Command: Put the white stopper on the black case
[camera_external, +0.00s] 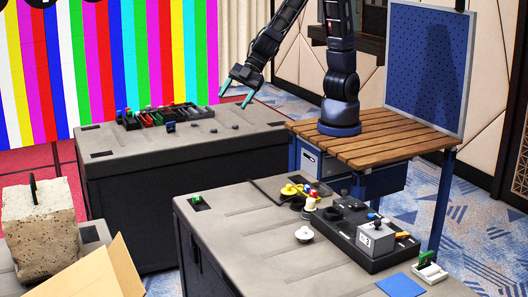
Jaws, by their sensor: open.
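A small white stopper (304,235), round with a knob on top, sits on the grey top of the near cabinet. A low black case (340,239) lies to its right on the same cabinet, with a grey box (376,242) and small parts on it. The stopper's underside is hidden.
A white spool (310,204), yellow parts (290,190) and black rings crowd behind the stopper. A blue sheet (401,285) and a white holder (431,273) lie at the right. The near cabinet's left top is mostly clear. Another dark tray (165,116) sits on the far cabinet.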

